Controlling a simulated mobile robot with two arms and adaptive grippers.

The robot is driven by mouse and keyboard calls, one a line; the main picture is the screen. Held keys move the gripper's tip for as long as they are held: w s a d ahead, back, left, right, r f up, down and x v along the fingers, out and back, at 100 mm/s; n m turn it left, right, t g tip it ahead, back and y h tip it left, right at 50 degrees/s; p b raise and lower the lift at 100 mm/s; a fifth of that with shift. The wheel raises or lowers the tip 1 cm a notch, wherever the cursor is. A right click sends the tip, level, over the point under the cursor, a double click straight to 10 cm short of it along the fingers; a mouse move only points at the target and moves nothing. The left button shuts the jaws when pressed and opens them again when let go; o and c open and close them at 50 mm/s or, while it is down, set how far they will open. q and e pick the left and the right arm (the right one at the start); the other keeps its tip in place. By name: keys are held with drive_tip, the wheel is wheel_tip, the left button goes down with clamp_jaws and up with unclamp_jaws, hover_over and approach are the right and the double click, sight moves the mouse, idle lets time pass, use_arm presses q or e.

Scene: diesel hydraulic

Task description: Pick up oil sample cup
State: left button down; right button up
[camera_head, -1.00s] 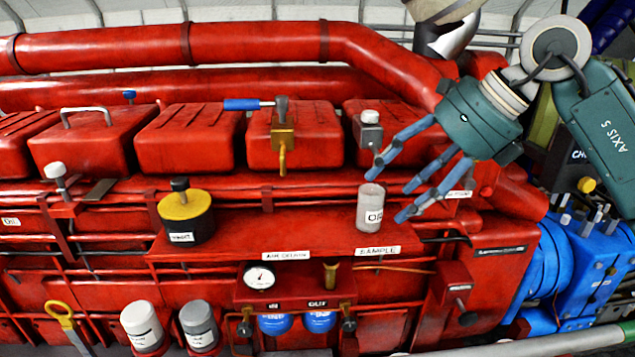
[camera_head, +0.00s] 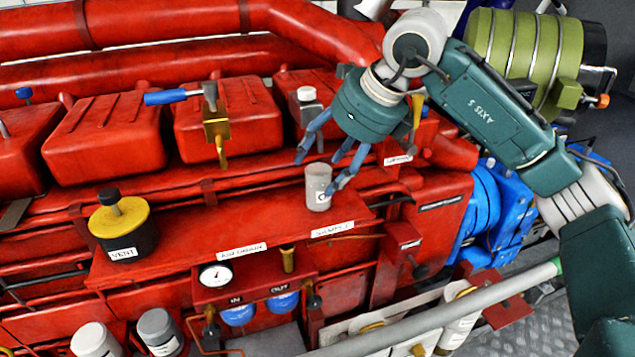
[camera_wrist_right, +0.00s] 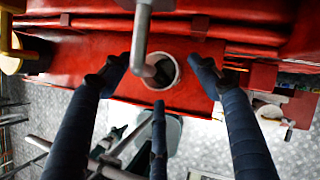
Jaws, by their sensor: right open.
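The oil sample cup (camera_head: 318,190) is a light grey cylinder with a partly hidden white label. It stands upright on the red ledge (camera_head: 190,240) behind the SAMPLE label. My right gripper (camera_head: 318,172) is open, its blue fingers spread just above and behind the cup, one finger overlapping its right side in the head view. In the right wrist view the cup (camera_wrist_right: 159,71) shows its round open top between the spread fingers (camera_wrist_right: 160,85). I cannot tell whether any finger touches it. My left gripper is not in view.
A yellow-topped black VENT canister (camera_head: 122,228) stands left on the ledge. A white-capped grey fitting (camera_head: 308,105) is close behind my right gripper. A gauge (camera_head: 215,275) and blue filters are below. A pale rail (camera_head: 440,310) crosses the front right.

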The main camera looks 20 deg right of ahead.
drive_tip(key=shift+x, duration=1.05)
drive_tip(key=c, duration=1.5)
